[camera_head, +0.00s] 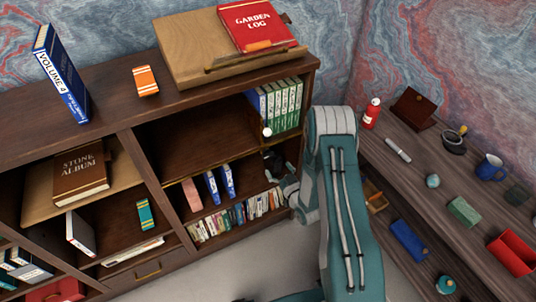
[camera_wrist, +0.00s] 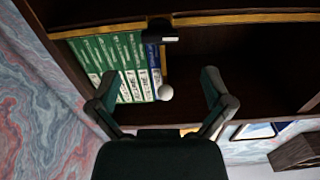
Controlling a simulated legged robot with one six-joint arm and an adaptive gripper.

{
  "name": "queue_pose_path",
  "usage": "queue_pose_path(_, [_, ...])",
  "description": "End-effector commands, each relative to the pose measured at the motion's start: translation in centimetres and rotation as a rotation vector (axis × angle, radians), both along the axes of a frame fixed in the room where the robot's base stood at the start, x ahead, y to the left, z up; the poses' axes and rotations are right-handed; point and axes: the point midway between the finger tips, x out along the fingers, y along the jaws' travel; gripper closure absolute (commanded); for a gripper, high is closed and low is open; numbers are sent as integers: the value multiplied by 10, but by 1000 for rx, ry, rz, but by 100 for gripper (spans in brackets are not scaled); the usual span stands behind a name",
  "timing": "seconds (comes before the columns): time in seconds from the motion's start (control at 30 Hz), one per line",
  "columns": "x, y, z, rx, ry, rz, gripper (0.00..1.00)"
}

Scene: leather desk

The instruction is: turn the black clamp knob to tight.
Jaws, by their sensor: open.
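A small black fitting (camera_wrist: 160,31) with a pale mark sits on the gold-trimmed shelf edge in the wrist view, above the gap between my fingers. It may be the clamp; I cannot make out its knob or how it is turned. My gripper (camera_wrist: 158,82) is open and empty, its two dark fingers apart. A small white ball (camera_wrist: 166,92) shows between them, in front of the books; whether it is part of the clamp I cannot tell. In the head view the ball (camera_head: 267,131) is at the shelf's right bay, and my gripper (camera_head: 277,163) is dark and partly hidden just below it.
Green binders (camera_head: 286,103) and a blue one (camera_head: 257,102) stand in the bookcase's right bay. Small books (camera_head: 235,215) fill the shelf below. A side desk (camera_head: 408,180) at right holds a blue mug (camera_head: 490,167) and a red bin (camera_head: 513,252). The shelf left of the binders is empty.

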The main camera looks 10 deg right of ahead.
Motion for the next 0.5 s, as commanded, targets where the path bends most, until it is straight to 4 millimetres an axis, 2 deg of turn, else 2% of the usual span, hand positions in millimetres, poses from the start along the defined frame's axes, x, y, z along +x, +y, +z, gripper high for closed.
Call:
queue_pose_path(0.1, [23, 7, 0, -1, -3, 2, 0])
queue_pose_path(0.3, [55, 15, 0, -1, -1, 1, 0])
queue_pose_path(0.5, [71, 19, 0, 0, 1, -1, 0])
